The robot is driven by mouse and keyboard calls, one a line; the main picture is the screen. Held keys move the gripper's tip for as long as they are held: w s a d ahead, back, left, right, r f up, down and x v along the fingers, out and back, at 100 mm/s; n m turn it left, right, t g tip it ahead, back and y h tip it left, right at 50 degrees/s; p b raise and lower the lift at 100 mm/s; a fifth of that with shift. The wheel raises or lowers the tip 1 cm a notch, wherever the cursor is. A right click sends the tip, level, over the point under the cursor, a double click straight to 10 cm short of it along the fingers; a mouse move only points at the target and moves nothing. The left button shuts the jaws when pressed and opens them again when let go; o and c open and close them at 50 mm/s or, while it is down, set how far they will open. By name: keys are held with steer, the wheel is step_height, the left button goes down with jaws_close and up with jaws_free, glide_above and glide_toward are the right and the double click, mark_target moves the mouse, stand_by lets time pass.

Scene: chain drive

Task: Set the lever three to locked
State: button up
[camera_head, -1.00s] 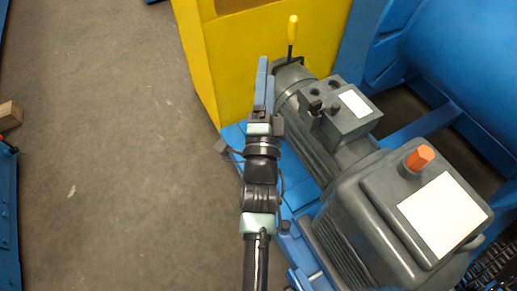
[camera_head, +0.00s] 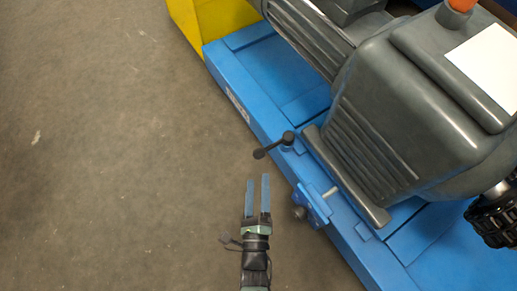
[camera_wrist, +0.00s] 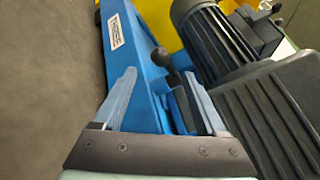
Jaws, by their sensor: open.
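A small black lever (camera_head: 273,146) with a round end pivots on the edge of the blue base, its handle sticking out toward the floor side. The two fingers also show in the wrist view (camera_wrist: 160,74).
The grey motor housing (camera_head: 420,110) stands on the blue base (camera_head: 275,70), right of the gripper. A blue bracket with a bolt (camera_head: 313,204) and a dark knob (camera_head: 298,213) sits right of the fingers. Open floor (camera_head: 110,150) lies to the left.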

mark_target(274, 145)
steer(key=w+b, duration=0.5)
steer(key=w, duration=0.8)
steer(key=shift+s+a, duration=0.1)
jaws_close()
stand_by(0.9)
